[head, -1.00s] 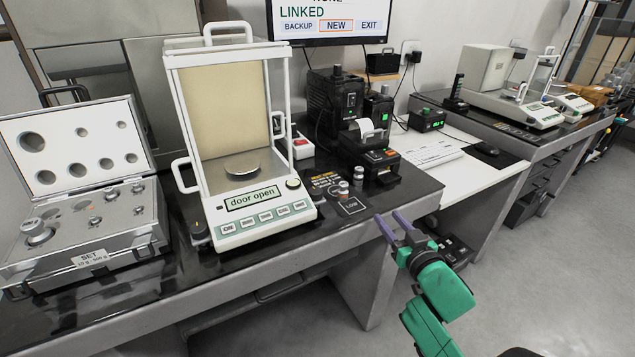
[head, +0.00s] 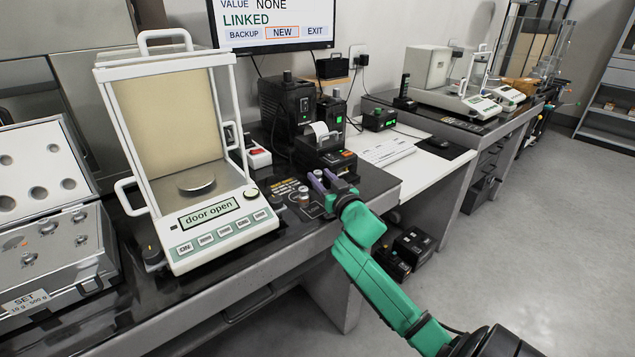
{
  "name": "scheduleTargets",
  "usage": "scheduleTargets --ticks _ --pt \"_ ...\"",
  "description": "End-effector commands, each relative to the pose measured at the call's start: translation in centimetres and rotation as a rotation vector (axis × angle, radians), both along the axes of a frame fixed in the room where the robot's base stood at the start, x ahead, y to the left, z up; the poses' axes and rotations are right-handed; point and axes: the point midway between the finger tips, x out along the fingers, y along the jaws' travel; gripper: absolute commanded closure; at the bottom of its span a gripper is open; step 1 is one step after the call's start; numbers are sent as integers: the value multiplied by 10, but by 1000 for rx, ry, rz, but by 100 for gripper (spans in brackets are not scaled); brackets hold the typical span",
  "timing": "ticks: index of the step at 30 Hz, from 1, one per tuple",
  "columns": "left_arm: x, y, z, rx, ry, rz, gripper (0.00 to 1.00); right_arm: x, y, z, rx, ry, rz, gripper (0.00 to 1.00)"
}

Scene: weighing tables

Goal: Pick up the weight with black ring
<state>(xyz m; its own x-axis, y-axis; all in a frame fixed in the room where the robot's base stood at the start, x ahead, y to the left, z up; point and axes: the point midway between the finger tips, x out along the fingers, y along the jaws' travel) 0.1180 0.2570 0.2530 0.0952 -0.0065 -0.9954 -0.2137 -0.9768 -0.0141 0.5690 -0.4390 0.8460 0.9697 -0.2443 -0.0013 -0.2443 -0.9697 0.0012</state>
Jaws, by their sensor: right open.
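A small metal weight (head: 304,194) stands upright on the black bench top, to the right of the balance. It is too small here to tell the colour of its ring. My right gripper (head: 323,178) is open and empty, its purple fingers pointing at the bench just right of this weight. It is close to it but does not hold it. The fingers and wrist cover part of the marked spot, so a second small weight seen there earlier is not clear now. My left gripper is not in view.
The balance (head: 233,220) reads "door open" and has an empty pan (head: 196,183). An open weight case (head: 70,284) is at the left. A printer (head: 326,152) stands close behind my right gripper. The floor at right is clear.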

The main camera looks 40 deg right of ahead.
Motion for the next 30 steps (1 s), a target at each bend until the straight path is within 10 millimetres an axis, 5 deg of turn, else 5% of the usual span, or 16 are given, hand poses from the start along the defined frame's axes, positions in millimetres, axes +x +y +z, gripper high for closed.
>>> scheduleTargets --ticks 3,7,20,26,30 --pt "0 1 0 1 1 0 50 0 0 0 0 1 0 54" --pt "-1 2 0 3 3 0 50 -1 0 0 1 1 1 100" --pt "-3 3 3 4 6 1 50 -1 0 8 0 -2 1 100" --pt "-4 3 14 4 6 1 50 -1 0 46 -4 -4 1 100" --pt "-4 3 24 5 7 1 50 -1 1 91 -6 -6 2 100"
